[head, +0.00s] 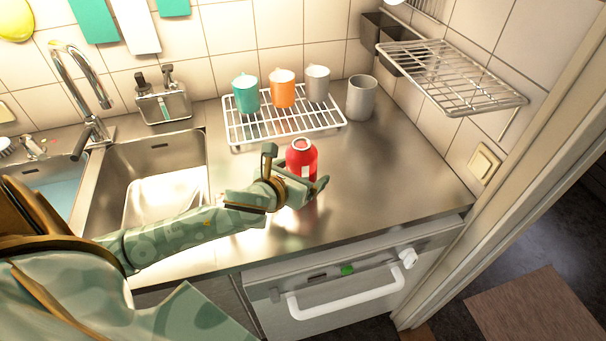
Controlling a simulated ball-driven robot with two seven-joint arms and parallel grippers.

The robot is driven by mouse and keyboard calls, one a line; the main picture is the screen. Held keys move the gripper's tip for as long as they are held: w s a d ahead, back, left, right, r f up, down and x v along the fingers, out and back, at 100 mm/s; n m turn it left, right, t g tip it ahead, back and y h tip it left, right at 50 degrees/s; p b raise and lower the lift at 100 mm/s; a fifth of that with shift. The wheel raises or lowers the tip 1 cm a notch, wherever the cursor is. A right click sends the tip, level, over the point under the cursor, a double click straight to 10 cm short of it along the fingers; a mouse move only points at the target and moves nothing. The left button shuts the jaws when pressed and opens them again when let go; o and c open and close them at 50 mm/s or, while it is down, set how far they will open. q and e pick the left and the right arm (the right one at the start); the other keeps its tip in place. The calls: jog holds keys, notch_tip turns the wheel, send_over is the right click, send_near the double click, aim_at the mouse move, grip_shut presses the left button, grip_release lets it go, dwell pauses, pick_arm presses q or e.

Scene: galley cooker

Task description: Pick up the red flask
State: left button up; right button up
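The red flask (302,157) stands upright on the steel worktop, right of the sink and in front of the white wire rack. It has a pale round top. My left gripper (296,170) reaches in from the left at the flask. One finger stands up to the left of the flask with a small gap between them. The other finger passes low in front of the flask toward its right side and hides its lower part. The gripper looks open around the flask. Whether the front finger touches it I cannot tell. My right gripper is not in view.
A wire shelf (450,77) juts from the right wall. The worktop (400,165) right of the flask is clear.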

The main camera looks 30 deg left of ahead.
pick_arm(q)
jog(key=shift+w+f, duration=0.1)
jog(key=shift+w, duration=0.15)
jog(key=shift+s, duration=0.1)
jog(key=c, duration=1.3)
